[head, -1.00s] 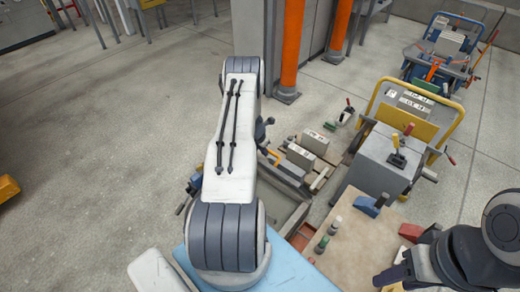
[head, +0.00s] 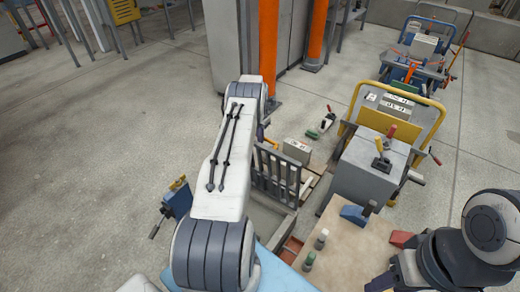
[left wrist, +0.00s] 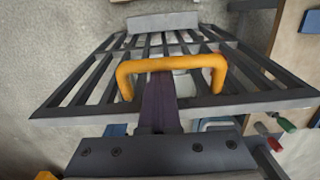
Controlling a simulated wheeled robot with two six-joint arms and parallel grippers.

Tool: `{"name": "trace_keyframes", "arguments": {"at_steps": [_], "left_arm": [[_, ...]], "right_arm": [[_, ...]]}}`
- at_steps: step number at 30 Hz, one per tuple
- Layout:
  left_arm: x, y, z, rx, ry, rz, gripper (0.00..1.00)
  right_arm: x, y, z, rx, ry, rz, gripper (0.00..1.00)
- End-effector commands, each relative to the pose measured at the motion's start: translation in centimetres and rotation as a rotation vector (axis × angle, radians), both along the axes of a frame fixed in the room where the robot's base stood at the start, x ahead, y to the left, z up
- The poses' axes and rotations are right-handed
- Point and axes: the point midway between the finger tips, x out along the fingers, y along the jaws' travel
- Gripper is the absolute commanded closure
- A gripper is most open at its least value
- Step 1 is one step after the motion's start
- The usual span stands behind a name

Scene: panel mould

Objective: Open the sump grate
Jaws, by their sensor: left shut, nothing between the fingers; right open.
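The sump grate (head: 276,178) is a dark barred panel. In the head view it stands steeply tilted up at the far side of a grey pit (head: 268,216). Its yellow handle (head: 270,143) shows at the top edge, and the grate (left wrist: 78,82) and handle (left wrist: 172,64) fill the left wrist view. My left gripper (left wrist: 160,82) is shut and empty, its dark fingers reaching into the handle loop with the tips partly hidden by the bar. My left arm covers part of the pit. My right gripper (head: 382,283) is open at the bottom right, partly cut off.
A grey box with levers (head: 370,165) and a yellow-framed cart stand to the right. A tan board (head: 345,250) with small bottles and blocks lies in front. A pale block (head: 297,150) sits behind the grate. An orange post (head: 317,35) rises behind.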

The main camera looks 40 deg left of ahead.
Motion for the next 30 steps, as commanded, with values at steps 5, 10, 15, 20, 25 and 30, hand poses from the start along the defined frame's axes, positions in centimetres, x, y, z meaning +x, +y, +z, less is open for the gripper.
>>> {"name": "trace_keyframes", "arguments": {"at_steps": [5,10,15,20,25,30], "left_arm": [[1.6,0.3,-0.6,0.009,0.001,0.003,1.00],[2.4,0.2,-0.1,0.007,0.002,0.003,1.00],[2.8,0.1,0.3,0.007,0.002,0.003,1.00],[2.9,0.0,0.5,0.005,0.003,0.003,1.00],[2.9,0.0,0.6,0.004,0.004,0.003,1.00],[2.9,0.0,0.5,0.005,0.004,0.002,1.00]], "right_arm": [[0.0,0.0,-4.0,0.000,0.000,0.000,0.50],[0.0,0.0,-5.7,0.000,0.000,0.000,0.50],[0.0,0.0,-6.5,0.000,0.000,0.000,0.50],[0.0,0.0,-6.6,0.000,0.000,0.000,0.50],[0.0,0.0,-6.6,0.000,0.000,0.000,0.50],[0.0,0.0,-6.6,0.000,0.000,0.000,0.50]]}}
